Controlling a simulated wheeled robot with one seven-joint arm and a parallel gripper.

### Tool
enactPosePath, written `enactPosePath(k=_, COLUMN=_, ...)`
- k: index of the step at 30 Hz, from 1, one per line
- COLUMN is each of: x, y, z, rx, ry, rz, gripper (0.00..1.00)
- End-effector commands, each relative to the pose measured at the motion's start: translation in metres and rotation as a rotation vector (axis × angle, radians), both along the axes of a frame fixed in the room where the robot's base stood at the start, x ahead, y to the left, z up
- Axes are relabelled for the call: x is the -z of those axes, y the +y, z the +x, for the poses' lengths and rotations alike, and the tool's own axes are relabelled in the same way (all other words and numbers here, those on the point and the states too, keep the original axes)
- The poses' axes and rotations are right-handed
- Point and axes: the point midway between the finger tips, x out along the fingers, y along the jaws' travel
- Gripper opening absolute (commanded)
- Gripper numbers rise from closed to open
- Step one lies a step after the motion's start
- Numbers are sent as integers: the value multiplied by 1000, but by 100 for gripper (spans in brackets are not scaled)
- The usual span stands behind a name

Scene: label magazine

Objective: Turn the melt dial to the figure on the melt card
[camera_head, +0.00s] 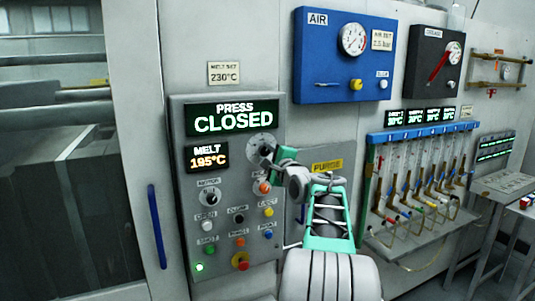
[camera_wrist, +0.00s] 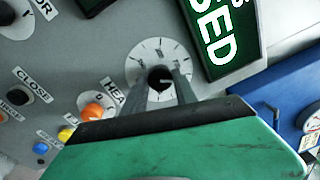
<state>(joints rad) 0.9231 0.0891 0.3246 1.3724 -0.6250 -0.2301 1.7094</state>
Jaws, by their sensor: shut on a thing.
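The melt card (camera_head: 224,73) on the wall above the panel reads "MELT SET 230°C". The melt display (camera_head: 207,157) reads 195°C in orange. The melt dial (camera_head: 257,142) is a white round scale with a black knob, below the right end of the "PRESS CLOSED" display (camera_head: 232,118). My gripper (camera_head: 267,152) reaches it from the lower right and partly hides it. In the wrist view, the two grey fingers of my gripper (camera_wrist: 162,88) are shut on the black knob of the dial (camera_wrist: 158,50). The scale figures are too small to read.
Close below the dial is an orange heat knob (camera_head: 262,187), also in the wrist view (camera_wrist: 93,111). A motor knob (camera_head: 210,198) and several coloured buttons fill the lower panel. A blue air box (camera_head: 318,88) stands out to the right. A blue handle (camera_head: 156,226) is at left.

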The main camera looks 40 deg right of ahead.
Motion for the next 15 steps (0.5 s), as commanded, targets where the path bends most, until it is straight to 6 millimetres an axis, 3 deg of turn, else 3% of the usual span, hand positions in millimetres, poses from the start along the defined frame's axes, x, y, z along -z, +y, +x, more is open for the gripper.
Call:
enactPosePath(k=10, x=-2, y=0, z=0, rx=1, ry=-3, rz=-1, gripper=0)
enactPosePath(k=11, x=-2, y=0, z=0, rx=1, ry=-3, rz=-1, gripper=35)
enactPosePath(k=15, x=-1, y=0, z=0, rx=1, ry=-2, rz=-1, gripper=46)
